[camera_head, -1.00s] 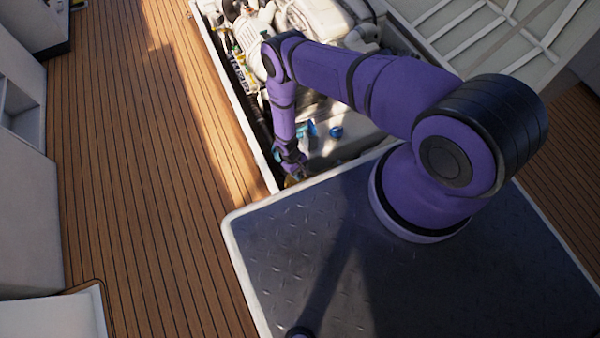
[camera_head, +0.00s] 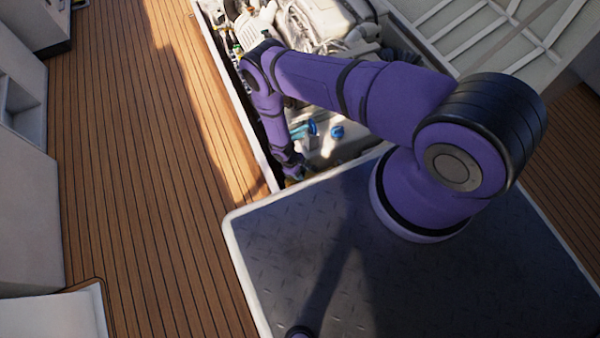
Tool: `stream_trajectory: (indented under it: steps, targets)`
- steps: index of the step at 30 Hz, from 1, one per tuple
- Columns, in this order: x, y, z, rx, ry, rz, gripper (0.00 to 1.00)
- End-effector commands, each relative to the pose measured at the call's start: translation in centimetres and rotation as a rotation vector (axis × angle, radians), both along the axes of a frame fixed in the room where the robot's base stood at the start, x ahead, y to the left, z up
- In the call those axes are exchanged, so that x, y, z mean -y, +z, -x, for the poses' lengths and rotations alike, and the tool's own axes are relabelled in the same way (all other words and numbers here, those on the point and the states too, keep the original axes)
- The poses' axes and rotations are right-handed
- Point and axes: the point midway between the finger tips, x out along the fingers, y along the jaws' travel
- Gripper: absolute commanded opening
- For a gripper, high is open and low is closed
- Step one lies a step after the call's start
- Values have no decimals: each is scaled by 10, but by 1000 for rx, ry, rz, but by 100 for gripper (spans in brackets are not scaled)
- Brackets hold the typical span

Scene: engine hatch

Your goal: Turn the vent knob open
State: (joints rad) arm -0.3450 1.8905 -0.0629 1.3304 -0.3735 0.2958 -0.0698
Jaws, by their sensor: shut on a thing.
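My gripper (camera_head: 294,174) reaches down into the open engine hatch at its near left corner, just past the edge of my dark platform. Its fingertips are mostly hidden by the wrist and the hatch edge. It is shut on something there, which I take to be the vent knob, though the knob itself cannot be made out. A small yellowish patch shows beside the fingertips, too small to identify.
A blue part (camera_head: 337,132) and a blue handle-like part (camera_head: 305,129) lie to the right of my wrist. A white engine (camera_head: 315,25) fills the far hatch. The hatch's pale rim (camera_head: 232,98) runs along the left. Wooden deck (camera_head: 130,150) beyond it is clear.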

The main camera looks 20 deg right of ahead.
Motion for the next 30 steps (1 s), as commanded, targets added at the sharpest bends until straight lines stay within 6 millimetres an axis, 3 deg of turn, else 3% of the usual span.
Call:
stream_trajectory:
  steps: [6, 7, 10, 22, 30]
  targets:
    - [0, 0, -1, 1, 0, 0, 8]
    - [0, 0, -1, 1, 0, 0, 34]
    - [0, 0, -1, 1, 0, 0, 57]
    - [-2, 5, -2, 0, -1, 0, 58]
    - [-14, 44, -14, 3, -1, -1, 58]
